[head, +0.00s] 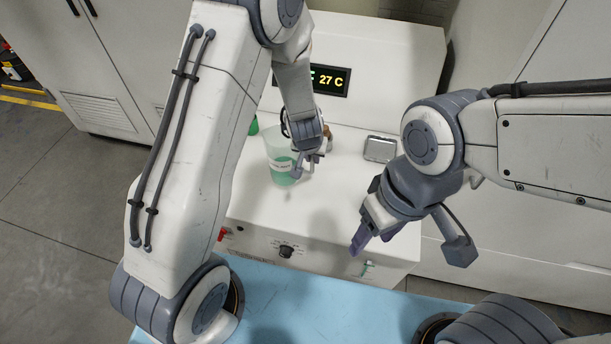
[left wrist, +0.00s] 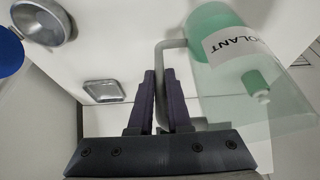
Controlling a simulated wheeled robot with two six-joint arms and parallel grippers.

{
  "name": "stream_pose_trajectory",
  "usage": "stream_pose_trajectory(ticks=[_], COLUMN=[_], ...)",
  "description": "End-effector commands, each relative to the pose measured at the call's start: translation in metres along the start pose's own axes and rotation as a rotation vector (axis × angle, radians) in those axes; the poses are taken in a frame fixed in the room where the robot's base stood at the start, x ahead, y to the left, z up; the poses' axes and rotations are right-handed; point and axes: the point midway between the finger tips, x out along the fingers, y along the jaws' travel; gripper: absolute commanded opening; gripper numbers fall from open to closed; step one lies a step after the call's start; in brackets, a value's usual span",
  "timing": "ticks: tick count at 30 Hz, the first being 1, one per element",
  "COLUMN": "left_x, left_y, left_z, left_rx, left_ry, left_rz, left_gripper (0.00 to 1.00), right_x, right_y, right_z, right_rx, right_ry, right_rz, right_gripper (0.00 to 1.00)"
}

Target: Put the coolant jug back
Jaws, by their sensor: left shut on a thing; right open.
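The coolant jug (head: 280,158) is a translucent container with green liquid low in it and a white label. It is over the white machine top. My left gripper (head: 309,167) is at its right side. In the left wrist view the fingers (left wrist: 158,76) are shut on the handle of the jug (left wrist: 250,65), whose label partly reads "OLANT". I cannot tell whether its base touches the surface. My right gripper (head: 366,238) is open and empty over the machine's front right, apart from the jug.
The white machine (head: 262,208) has a display (head: 330,79) reading 27 C and a front knob (head: 286,252). A square metal piece (head: 380,149) lies right of the jug. A green object (head: 253,127) shows partly behind my left arm. A light blue surface (head: 300,300) is in front.

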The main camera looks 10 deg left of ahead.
Motion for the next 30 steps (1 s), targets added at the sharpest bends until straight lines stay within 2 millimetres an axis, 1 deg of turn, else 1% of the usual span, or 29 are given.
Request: stream_pose_trajectory(ticks=[1, 4, 7, 8, 12, 17, 24, 28, 29, 30], left_x=[0.008, 0.01, 0.011, 0.013, 0.034, 0.045, 0.045, 0.049, 0.049, 0.048], left_y=[-0.008, -0.015, -0.019, -0.019, -0.019, -0.018, -0.018, -0.018, -0.018, -0.018], left_z=[0.002, 0.005, 0.006, 0.007, 0.016, 0.02, 0.02, 0.021, 0.022, 0.022], left_rx=[-0.003, -0.002, 0.0, 0.001, 0.003, 0.002, 0.002, 0.002, 0.001, 0.001], left_ry=[0.005, 0.003, 0.002, 0.001, 0.0, 0.002, 0.003, 0.003, 0.001, 0.001], left_rz=[-0.001, 0.0, 0.0, 0.0, 0.0, 0.0, 0.0, 0.0, 0.0, 0.0], left_gripper=[0.0, 0.0, 0.0, 0.0, 0.0, 0.0, 0.0, 0.0, 0.2, 0.35], right_x=[0.013, 0.018, 0.02, 0.022, 0.036, 0.036, 0.035, 0.039, 0.039, 0.038], right_y=[0.001, 0.001, 0.001, 0.002, 0.003, 0.003, 0.002, 0.003, 0.003, 0.003], right_z=[0.001, 0.001, 0.001, 0.001, 0.002, 0.002, 0.002, 0.002, 0.002, 0.002], right_rx=[-0.001, -0.002, -0.002, -0.002, -0.002, -0.001, -0.001, 0.0, 0.0, 0.0], right_ry=[0.0, 0.001, 0.001, 0.001, 0.001, 0.001, 0.001, 0.001, 0.001, 0.001], right_rz=[0.0, 0.0, 0.0, 0.0, 0.0, 0.0, 0.0, 0.0, 0.0, 0.0], right_gripper=[0.58, 0.58, 0.58, 0.58, 0.58, 0.58, 0.58, 0.58, 0.58, 0.58])
